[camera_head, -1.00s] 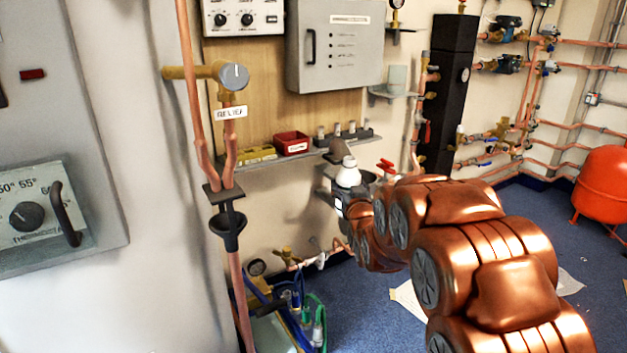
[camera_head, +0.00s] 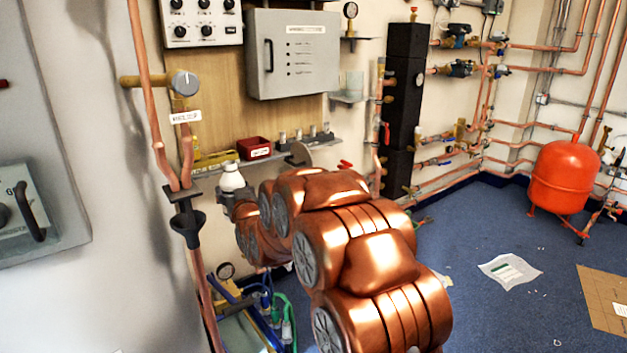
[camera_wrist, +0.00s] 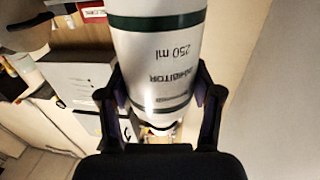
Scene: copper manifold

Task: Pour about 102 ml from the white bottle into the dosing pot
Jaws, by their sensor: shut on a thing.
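The white bottle (camera_head: 231,180) stands about upright at the end of my arm, its white top showing in the head view. In the wrist view the bottle (camera_wrist: 160,55) fills the middle, with green bands and lettering that includes "250 ml". My gripper (camera_wrist: 162,108) is shut on it, one finger on each side. I cannot pick out the dosing pot for sure. A grey rounded piece (camera_head: 299,153) at the shelf's right end, near a red valve handle, may belong to it; my arm hides what is below.
A black funnel (camera_head: 187,222) on a copper pipe is left of the bottle. A shelf (camera_head: 323,144) with a red bin (camera_head: 257,148) runs behind. A grey cabinet (camera_head: 295,55) hangs above. A black column (camera_head: 404,95) stands right. Blue floor is open at right, with papers.

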